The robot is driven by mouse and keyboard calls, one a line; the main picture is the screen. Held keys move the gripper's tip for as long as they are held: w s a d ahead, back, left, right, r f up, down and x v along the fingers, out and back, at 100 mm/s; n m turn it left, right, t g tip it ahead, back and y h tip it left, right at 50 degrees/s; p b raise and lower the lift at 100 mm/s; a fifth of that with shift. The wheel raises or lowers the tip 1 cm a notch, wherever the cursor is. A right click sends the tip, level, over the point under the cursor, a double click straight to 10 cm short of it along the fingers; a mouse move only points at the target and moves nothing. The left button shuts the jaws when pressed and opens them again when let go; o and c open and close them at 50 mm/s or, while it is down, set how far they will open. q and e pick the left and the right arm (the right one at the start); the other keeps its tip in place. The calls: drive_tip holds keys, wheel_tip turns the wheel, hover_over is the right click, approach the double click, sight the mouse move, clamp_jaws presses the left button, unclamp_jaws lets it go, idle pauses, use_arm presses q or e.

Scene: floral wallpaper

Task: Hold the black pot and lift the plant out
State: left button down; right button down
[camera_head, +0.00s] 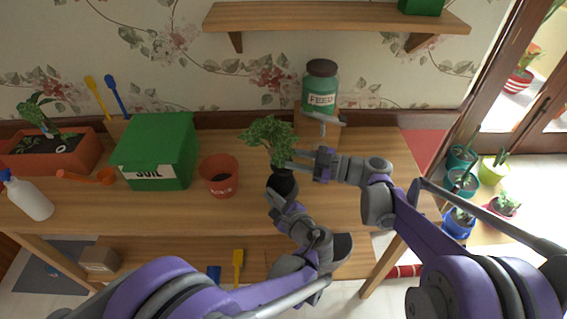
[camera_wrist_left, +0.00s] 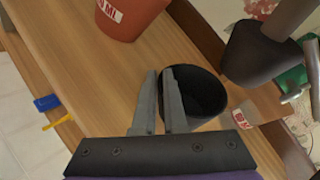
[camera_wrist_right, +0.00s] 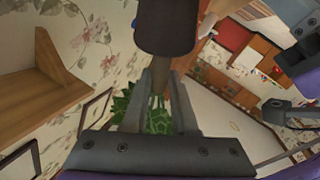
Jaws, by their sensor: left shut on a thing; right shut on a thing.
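The black pot (camera_wrist_left: 205,97) shows its dark, empty-looking inside in the left wrist view. My left gripper (camera_head: 274,196) is shut on its near wall, with the fingers (camera_wrist_left: 160,75) at the rim. The leafy green plant (camera_head: 268,138) is above the pot in the head view. My right gripper (camera_head: 302,160) is shut on its stem, between the foliage (camera_wrist_right: 158,117) and the dark root ball (camera_wrist_right: 166,25). The root ball (camera_wrist_left: 258,52) appears apart from the pot in the left wrist view. In the head view, the arms partly cover the pot.
A terracotta pot (camera_head: 220,180) stands left of the black pot, beside the green soil box (camera_head: 157,155). A green feed jar (camera_head: 320,88) stands behind. An orange scoop (camera_head: 90,176), spray bottle (camera_head: 28,198) and planter (camera_head: 50,152) are at left. A shelf (camera_head: 335,16) hangs above.

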use_arm(q)
drive_tip(key=c, duration=0.9)
unclamp_jaws()
